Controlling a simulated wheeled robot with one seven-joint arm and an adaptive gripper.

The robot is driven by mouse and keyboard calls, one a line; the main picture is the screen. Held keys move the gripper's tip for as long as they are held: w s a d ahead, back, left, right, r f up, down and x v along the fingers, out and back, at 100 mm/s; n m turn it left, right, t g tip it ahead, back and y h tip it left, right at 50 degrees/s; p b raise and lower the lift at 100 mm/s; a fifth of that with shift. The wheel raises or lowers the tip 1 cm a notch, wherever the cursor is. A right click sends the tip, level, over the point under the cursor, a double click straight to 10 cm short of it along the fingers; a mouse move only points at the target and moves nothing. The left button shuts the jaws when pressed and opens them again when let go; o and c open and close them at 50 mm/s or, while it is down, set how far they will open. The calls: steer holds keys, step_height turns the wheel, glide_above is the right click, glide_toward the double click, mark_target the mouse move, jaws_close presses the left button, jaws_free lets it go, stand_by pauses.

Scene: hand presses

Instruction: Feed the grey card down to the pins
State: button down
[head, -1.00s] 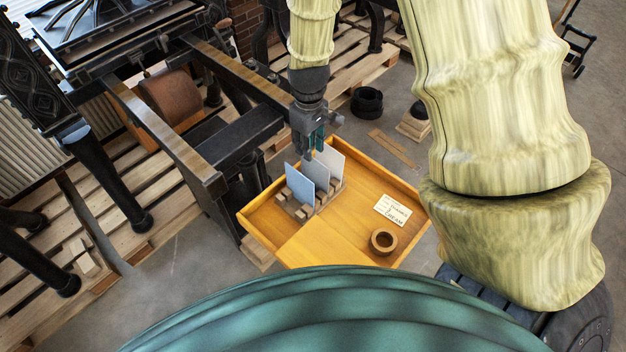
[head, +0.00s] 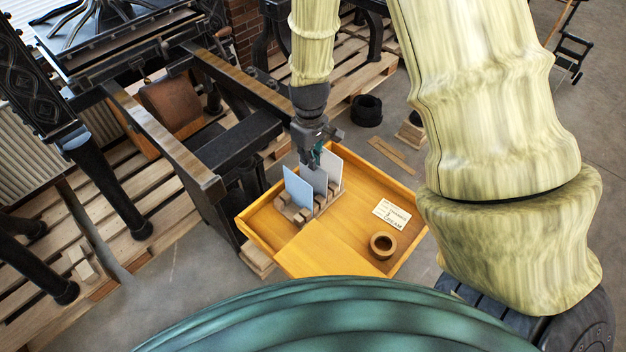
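Several upright cards stand in a wooden slotted rack (head: 327,203) in the tray. A pale blue card (head: 298,187) is at the left. A mid-grey card (head: 314,180) is in the middle. A lighter grey card (head: 331,164) is at the right and back. My gripper (head: 313,157) points down at the top edge of the middle grey card. Its fingers are small and overlap the card tops, so I cannot tell whether they are closed on one. The card's lower edge looks to be still in the rack. I cannot make out any pins.
The yellow wooden tray (head: 345,235) also holds a paper label (head: 391,212) reading "CREAM" and a round wooden ring (head: 383,245). A black hand press (head: 235,140) with rails stands at the left on pallets. The tray's front middle is clear.

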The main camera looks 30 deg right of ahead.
steer(key=shift+r, duration=0.15)
steer(key=shift+r+p, duration=3.8)
steer(key=shift+r, duration=0.55)
steer(key=shift+a+f, duration=0.1)
